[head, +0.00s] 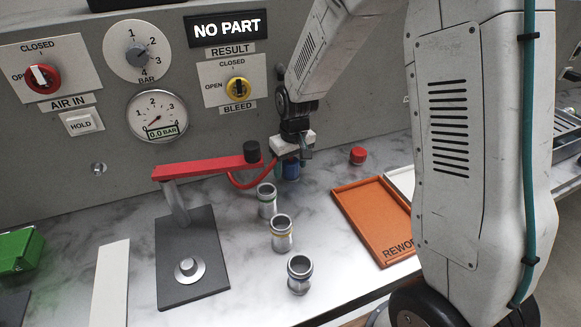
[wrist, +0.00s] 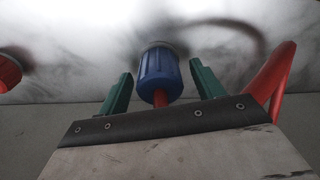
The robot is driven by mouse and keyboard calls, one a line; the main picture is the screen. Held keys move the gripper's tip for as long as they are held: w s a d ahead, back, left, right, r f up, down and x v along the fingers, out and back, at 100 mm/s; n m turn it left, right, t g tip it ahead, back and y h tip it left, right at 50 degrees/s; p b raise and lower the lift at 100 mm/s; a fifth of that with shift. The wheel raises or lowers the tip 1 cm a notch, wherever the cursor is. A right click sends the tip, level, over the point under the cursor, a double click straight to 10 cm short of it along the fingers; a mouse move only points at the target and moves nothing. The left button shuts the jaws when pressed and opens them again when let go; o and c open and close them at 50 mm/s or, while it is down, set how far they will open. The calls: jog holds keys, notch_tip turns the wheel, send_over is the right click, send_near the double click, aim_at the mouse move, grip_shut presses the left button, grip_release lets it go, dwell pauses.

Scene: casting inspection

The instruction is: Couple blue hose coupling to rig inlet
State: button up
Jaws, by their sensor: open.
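The blue hose coupling (head: 291,171) stands on the bench at the back, right of the red arm's end, with a red hose (head: 243,184) attached. In the wrist view the ribbed blue coupling (wrist: 159,72) sits between my gripper's two green fingers (wrist: 158,68), with a gap on each side. My gripper (head: 292,154) is open around it, pointing down; its fingers are mostly hidden in the head view. A small round metal fitting (head: 98,169) on the grey panel may be the rig inlet; I cannot tell for certain.
Three metal cylinders (head: 281,233) stand in front of my gripper. A red clamp arm (head: 208,165) on a dark base plate (head: 192,285) is to the left. A red cap (head: 357,155) and an orange rework tray (head: 372,255) are to the right. The panel (head: 190,85) rises close behind.

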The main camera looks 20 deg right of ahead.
jog(key=shift+f, duration=0.25)
jog(key=c, duration=1.1)
jog(key=shift+r, duration=0.15)
